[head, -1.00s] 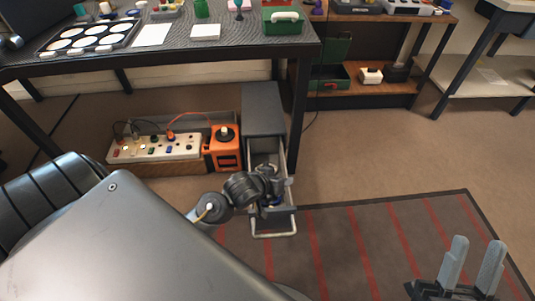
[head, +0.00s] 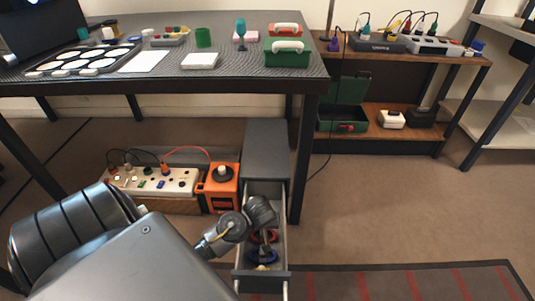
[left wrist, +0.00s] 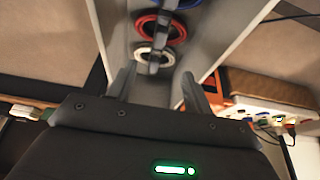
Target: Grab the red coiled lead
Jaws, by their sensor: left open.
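The red coiled lead (left wrist: 172,31) lies in the open grey drawer (left wrist: 228,22), between a blue coil and a white coil (left wrist: 153,57) in the left wrist view. A dark strip crosses the middles of the coils. In the head view the red coil (head: 271,236) shows partly, with my left arm covering some of it. My left gripper (left wrist: 160,88) is open and empty, with its fingers toward the drawer and the white coil ahead of them. The left fingertips are hidden in the head view. My right gripper is out of view.
The drawer's side walls flank the coils closely. An orange box (head: 222,190) and a power strip (head: 152,181) stand left of the drawer cabinet (head: 266,150). A striped mat (head: 400,284) lies to the right on open floor.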

